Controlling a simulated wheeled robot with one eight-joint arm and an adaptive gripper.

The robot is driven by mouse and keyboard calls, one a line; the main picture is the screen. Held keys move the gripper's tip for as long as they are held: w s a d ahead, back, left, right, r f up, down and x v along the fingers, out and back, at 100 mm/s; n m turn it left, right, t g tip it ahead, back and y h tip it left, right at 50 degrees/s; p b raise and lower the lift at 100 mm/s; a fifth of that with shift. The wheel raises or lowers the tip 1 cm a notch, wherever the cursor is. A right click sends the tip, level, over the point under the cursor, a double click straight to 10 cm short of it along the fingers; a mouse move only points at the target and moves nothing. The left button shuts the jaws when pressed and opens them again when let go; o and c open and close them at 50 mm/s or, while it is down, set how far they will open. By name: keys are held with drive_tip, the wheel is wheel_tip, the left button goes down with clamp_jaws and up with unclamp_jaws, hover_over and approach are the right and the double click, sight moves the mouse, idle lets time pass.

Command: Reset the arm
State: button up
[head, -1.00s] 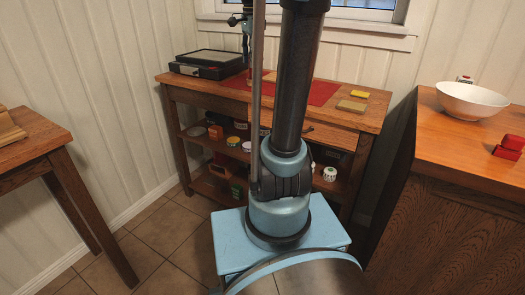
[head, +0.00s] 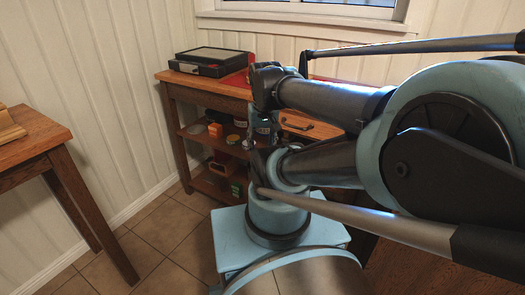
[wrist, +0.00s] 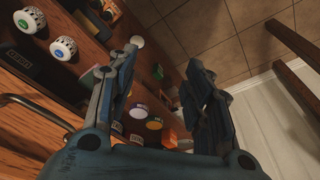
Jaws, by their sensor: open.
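My gripper (wrist: 163,62) is open in the wrist view, with its two blue-grey fingers apart and nothing held between them. Beyond the fingers are the shelves' goods and the tiled floor. In the head view my arm is folded, with its large blue joint close to the camera at the right. Its dark links reach left toward the workbench (head: 240,91). The gripper's fingers cannot be clearly made out in the head view.
A black case (head: 212,62) lies on the workbench's left end, near a red mat (head: 236,79). Shelves below hold small goods, including an orange box (head: 215,130). A wooden table (head: 35,150) stands at the left. Tiled floor (head: 160,250) is clear between them.

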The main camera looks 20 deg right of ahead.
drive_tip(key=shift+s+d+f+n, duration=0.1)
drive_tip(key=shift+s+f+n, duration=0.2)
drive_tip(key=shift+f, duration=0.2)
drive_tip(key=shift+s+f+n, duration=0.2)
drive_tip(key=shift+s+f, duration=0.1)
drive_tip(key=shift+f, duration=0.2)
idle(0.6)
